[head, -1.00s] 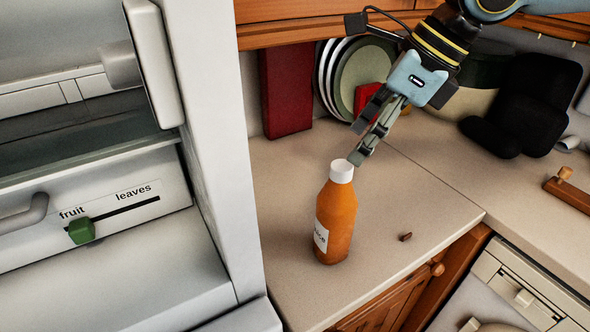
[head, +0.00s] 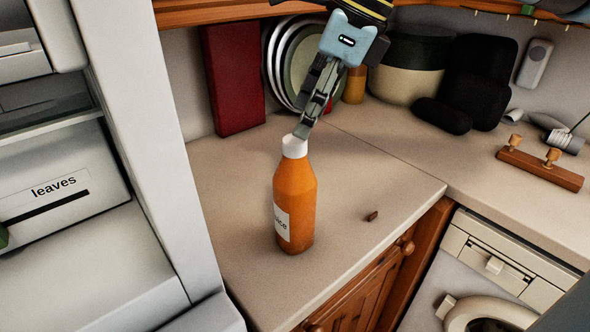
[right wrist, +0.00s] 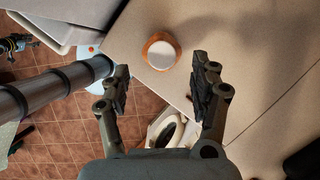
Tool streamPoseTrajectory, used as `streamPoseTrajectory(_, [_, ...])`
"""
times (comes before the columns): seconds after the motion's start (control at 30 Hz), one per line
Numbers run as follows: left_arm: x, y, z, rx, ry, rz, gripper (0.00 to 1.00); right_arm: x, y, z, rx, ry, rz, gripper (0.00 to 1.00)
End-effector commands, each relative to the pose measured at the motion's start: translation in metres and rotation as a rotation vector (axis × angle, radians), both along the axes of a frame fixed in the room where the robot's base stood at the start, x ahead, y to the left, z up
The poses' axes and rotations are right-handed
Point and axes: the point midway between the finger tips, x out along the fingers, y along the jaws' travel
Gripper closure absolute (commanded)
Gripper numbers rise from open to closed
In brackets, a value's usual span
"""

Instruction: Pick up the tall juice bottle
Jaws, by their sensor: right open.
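The tall juice bottle (head: 295,205) is orange with a white cap and a white label, and stands upright on the beige counter. My right gripper (head: 302,133) appears just above and behind its cap in the head view; whether it touches the cap is hard to tell there. In the right wrist view the bottle (right wrist: 161,52) is seen from above, cap toward the camera. It lies beyond the open fingertips of my right gripper (right wrist: 160,80), with nothing between the fingers. My left gripper is not seen in the head view.
A white open fridge (head: 150,150) stands left of the counter (head: 380,185). A dark red box (head: 233,80) and several plates (head: 278,65) stand against the back wall. A small brown piece (head: 371,216) lies right of the bottle. A wooden bar with knobs (head: 540,168) lies farther right.

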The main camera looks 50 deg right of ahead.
Motion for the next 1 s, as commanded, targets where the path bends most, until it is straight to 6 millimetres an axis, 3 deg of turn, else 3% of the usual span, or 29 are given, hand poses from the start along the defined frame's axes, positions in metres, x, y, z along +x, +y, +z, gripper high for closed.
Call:
streamPoseTrajectory(0.37, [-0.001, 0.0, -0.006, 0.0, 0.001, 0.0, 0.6, 0.005, 0.004, -0.012, 0.006, 0.002, 0.004, 0.37])
streamPoseTrajectory(0.73, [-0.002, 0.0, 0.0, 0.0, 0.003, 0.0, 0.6, 0.017, 0.009, -0.05, 0.006, 0.002, 0.003, 0.37])
streamPoseTrajectory(1.0, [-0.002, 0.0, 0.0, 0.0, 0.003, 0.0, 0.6, 0.019, 0.01, -0.055, 0.002, 0.002, 0.003, 0.37])
